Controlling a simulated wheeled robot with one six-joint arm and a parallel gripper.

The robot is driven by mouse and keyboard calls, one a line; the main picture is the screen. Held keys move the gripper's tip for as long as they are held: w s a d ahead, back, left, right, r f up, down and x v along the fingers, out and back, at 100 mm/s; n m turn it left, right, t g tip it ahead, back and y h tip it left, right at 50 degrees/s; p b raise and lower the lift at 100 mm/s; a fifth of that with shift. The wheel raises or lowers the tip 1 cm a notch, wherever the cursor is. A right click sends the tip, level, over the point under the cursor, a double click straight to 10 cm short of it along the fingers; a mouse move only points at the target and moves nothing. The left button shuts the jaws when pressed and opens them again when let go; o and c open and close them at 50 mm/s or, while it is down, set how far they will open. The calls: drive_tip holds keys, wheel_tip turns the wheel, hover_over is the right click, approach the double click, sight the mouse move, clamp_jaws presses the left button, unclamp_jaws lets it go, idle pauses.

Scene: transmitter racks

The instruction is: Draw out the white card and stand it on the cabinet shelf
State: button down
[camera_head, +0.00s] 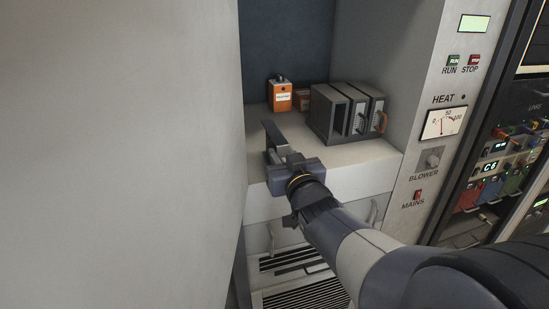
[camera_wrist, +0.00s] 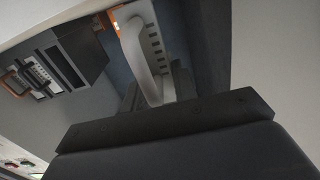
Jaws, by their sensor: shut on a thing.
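My gripper (camera_head: 277,157) is shut and reaches over the front left of the cabinet shelf (camera_head: 345,158). It holds the white card, whose pale curved handle (camera_wrist: 148,62) and slotted front (camera_wrist: 152,34) show between the jaws in the wrist view. In the head view the card (camera_head: 271,133) is a thin, greyish upright plate just beyond the jaws. I cannot tell whether its lower edge touches the shelf.
An orange box (camera_head: 280,97) stands at the back of the shelf, with a smaller orange item (camera_head: 302,100) beside it. A pale wall (camera_head: 120,150) closes the left side. A control panel (camera_head: 440,125) rises at right. Drawers with handles (camera_head: 373,212) lie below.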

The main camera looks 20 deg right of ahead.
sight(270, 141)
drive_tip(key=shift+w+b, duration=1.2)
drive_tip(key=shift+w, duration=3.8)
drive_tip(key=shift+f+b, duration=0.8)
drive_tip(key=shift+b, duration=0.15)
drive_tip(key=c, duration=1.1)
unclamp_jaws()
drive_tip(key=shift+o, duration=0.2)
drive_tip(key=s, duration=1)
drive_tip(key=shift+s, duration=0.4)
